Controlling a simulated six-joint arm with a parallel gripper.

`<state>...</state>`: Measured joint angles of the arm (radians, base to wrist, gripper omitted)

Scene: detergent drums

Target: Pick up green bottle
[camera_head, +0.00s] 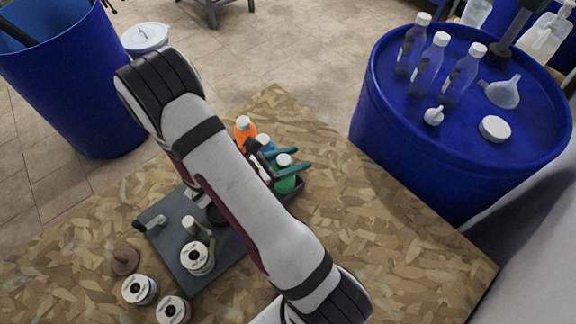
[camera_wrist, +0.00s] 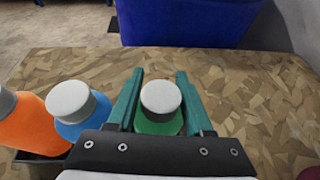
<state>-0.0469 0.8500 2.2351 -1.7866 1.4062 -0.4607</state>
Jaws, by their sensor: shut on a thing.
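The green bottle (camera_head: 285,181) has a white cap and stands at the right end of a dark tray (camera_head: 297,196) on the wood-chip table. In the wrist view the green bottle (camera_wrist: 160,122) sits between the teal fingers of my gripper (camera_wrist: 160,95). In the head view my gripper (camera_head: 283,161) reaches in from the left, its fingers on both sides of the bottle near its cap. It is shut on the bottle. The bottle's lower part is hidden by the tray wall and gripper.
An orange bottle (camera_wrist: 32,122) and a blue bottle (camera_wrist: 78,110) stand beside it on the left. White-labelled spools (camera_head: 139,289) lie at the table's front left. A blue drum (camera_head: 430,160) with clear bottles stands to the right. The table's right part is clear.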

